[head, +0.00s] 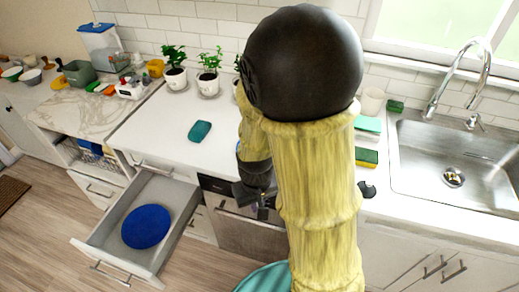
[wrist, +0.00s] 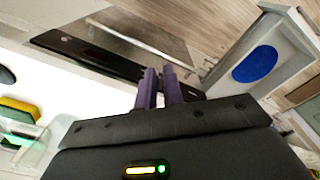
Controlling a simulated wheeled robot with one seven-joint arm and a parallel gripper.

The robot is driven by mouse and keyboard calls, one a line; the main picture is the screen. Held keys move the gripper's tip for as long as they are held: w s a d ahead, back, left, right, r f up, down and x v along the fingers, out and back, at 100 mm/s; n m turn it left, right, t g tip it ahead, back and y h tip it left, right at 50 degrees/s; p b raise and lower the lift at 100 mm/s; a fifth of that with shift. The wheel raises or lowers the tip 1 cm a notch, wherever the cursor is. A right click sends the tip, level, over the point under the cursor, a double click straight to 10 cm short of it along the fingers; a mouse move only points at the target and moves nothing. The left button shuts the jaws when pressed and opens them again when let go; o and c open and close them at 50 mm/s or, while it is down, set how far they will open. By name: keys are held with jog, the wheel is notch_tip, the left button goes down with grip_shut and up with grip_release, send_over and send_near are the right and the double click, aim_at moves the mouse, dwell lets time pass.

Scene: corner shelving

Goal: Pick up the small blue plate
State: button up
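The small blue plate (head: 146,226) lies flat in an open drawer (head: 171,192) at the lower left of the head view. It also shows in the wrist view (wrist: 255,64) at the upper right, inside the drawer. My gripper (head: 263,210) is in front of the counter edge, to the right of the drawer and apart from the plate. In the wrist view its two purple fingers (wrist: 160,88) are close together with nothing seen between them.
A teal item (head: 200,131) lies on the white counter (head: 150,125), with potted plants (head: 176,75) behind. Sponges (head: 367,157) lie near the sink (head: 455,150) at right. An appliance front (head: 243,232) stands beside the drawer. Open floor (head: 45,240) is at left.

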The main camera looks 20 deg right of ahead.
notch_tip(320, 180, down, 7)
jog(key=w+n+h, duration=0.3)
jog(key=h, duration=0.2)
jog(key=w+a+r+n+t+h+p, duration=0.1)
jog(key=w+a+r+n+t+h, duration=0.2)
jog(key=w+a+r+t, duration=0.3)
jog(key=a+r+n+t, duration=0.1)
jog(key=a+r, duration=0.1)
jog(key=a, duration=0.1)
jog(key=shift+w+a+r+n+h+p, duration=0.2)
jog(key=shift+w+a+n+h+p, duration=0.1)
jog(key=shift+w+h+p, duration=0.1)
jog(key=p+x, duration=0.2)
jog(key=x, duration=1)
jog(key=shift+w, duration=0.2)
jog(key=shift+d, duration=0.15)
